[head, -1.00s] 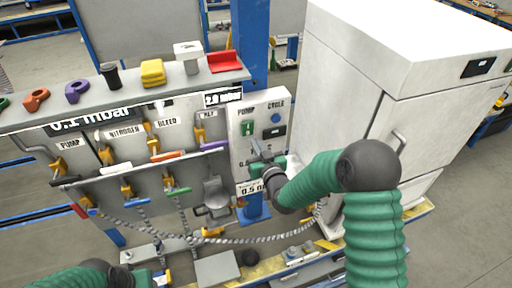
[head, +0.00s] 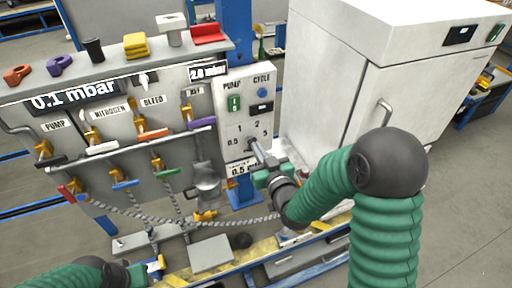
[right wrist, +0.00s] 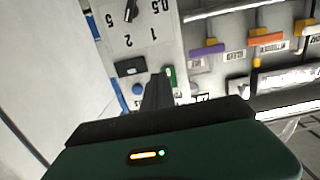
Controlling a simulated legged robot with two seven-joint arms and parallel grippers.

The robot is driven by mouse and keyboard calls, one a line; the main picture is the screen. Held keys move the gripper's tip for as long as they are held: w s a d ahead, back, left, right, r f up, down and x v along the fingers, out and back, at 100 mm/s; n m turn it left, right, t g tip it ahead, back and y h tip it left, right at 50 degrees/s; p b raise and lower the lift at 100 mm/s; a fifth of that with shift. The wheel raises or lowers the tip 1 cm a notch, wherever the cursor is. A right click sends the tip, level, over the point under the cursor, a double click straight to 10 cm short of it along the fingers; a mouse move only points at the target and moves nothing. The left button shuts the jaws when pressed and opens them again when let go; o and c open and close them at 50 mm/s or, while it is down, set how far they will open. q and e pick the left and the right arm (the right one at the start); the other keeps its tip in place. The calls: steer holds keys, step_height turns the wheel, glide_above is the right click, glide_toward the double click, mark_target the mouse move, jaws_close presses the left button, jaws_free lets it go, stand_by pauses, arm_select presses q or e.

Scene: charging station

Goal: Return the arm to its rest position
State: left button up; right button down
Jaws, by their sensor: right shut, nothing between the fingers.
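My right gripper (head: 258,150) is shut and empty in front of the lower part of the white control panel (head: 232,96). It also shows in the right wrist view (right wrist: 158,90), with its fingers together and pointing at the panel. The selector dial (right wrist: 130,10) there has marks 0.5, 1, 2 and 5, and the fingers look apart from it. In the head view my right gripper hides part of the dial. My right arm (head: 385,225) is bent, its elbow in front of the white cabinet. My left gripper (head: 150,270) is at the bottom left, partly cut off; its jaws are unclear.
The valve board (head: 130,140) with coloured handles stands left of the panel. Caps and blocks, including a yellow one (head: 136,45), lie on its top ledge. A white cabinet (head: 335,75) stands close at the right. Open floor lies at far right.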

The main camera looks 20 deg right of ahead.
steer(key=s+f+g+b, duration=0.4)
steer(key=s+f+g, duration=0.3)
steer(key=f, duration=0.5)
arm_select(q)
steer(key=s+b+x, duration=0.1)
steer(key=b+x, duration=0.1)
steer(key=x, duration=0.4)
steer(key=shift+f, duration=0.25)
arm_select(e)
steer(key=s+f+g, duration=0.2)
steer(key=s+g, duration=0.1)
steer(key=s, duration=0.4)
steer(key=s+f+g, duration=0.3)
steer(key=s+g, duration=0.1)
steer(key=s, duration=0.4)
steer(key=shift+s+a+h, duration=0.25)
steer(key=shift+h, duration=0.05)
arm_select(q)
steer(key=shift+w+a, duration=0.1)
